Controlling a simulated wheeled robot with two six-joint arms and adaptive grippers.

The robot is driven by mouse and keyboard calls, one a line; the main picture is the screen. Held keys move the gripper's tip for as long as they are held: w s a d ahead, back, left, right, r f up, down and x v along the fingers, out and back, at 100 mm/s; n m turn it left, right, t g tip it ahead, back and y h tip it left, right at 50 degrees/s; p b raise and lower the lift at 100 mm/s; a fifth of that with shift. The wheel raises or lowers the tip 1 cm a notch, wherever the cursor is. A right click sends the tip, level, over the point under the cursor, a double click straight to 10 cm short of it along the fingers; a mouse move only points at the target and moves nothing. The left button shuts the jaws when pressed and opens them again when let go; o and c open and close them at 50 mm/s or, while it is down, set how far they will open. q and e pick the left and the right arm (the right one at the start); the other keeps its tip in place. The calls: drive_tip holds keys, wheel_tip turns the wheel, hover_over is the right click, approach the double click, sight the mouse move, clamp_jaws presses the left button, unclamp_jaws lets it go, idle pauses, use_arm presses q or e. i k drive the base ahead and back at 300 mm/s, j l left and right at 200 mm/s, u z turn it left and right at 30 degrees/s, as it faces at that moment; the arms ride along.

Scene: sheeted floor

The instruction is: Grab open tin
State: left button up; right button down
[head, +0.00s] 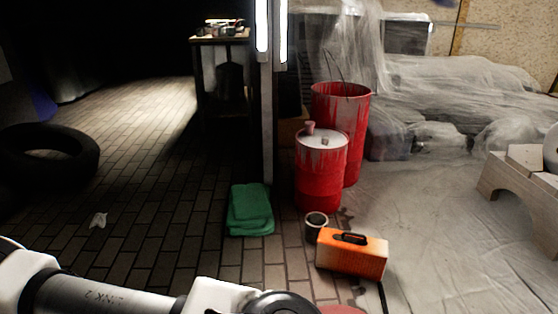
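A small open tin (316,226) stands on the floor in the head view, right of centre. It is a short cylinder with a dark inside and a pale rim. It sits just behind the left end of an orange box with a black handle (351,254), which may hide a little of its base. A white and grey arm link of mine crosses the lower left of the view. Neither of my grippers shows in the picture.
Red drums (320,180) stand behind the tin. A folded green cloth (250,210) lies to its left. A tyre (45,155) lies far left. A wooden stool (520,190) stands right on plastic sheeting (440,235). Brick floor between tyre and cloth is mostly clear.

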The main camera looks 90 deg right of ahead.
sight(315, 221)
drive_tip(key=i+z, duration=0.2)
drive_tip(key=z, duration=0.25)
drive_tip(key=i+z, duration=0.25)
drive_tip(key=z, duration=0.15)
drive_tip(key=i+j+z, duration=0.1)
drive_tip(key=z, duration=0.35)
drive_tip(key=i+j+z, duration=0.2)
drive_tip(key=z, duration=0.25)
drive_tip(key=i+z, duration=0.2)
drive_tip(key=z, duration=0.25)
drive_tip(key=i+z, duration=0.2)
drive_tip(key=z, duration=0.25)
drive_tip(key=i+j+z, duration=0.15)
drive_tip(key=z, duration=0.3)
drive_tip(key=i+j+z, duration=0.15)
drive_tip(key=z, duration=0.3)
drive_tip(key=i+j+z, duration=0.15)
drive_tip(key=z, duration=0.3)
drive_tip(key=j+z, duration=0.45)
drive_tip(key=i+j+z, duration=0.1)
drive_tip(key=z, duration=0.35)
drive_tip(key=j+z, duration=0.35)
drive_tip(key=j, duration=0.4)
drive_tip(key=j+z, duration=0.35)
drive_tip(key=j, duration=0.45)
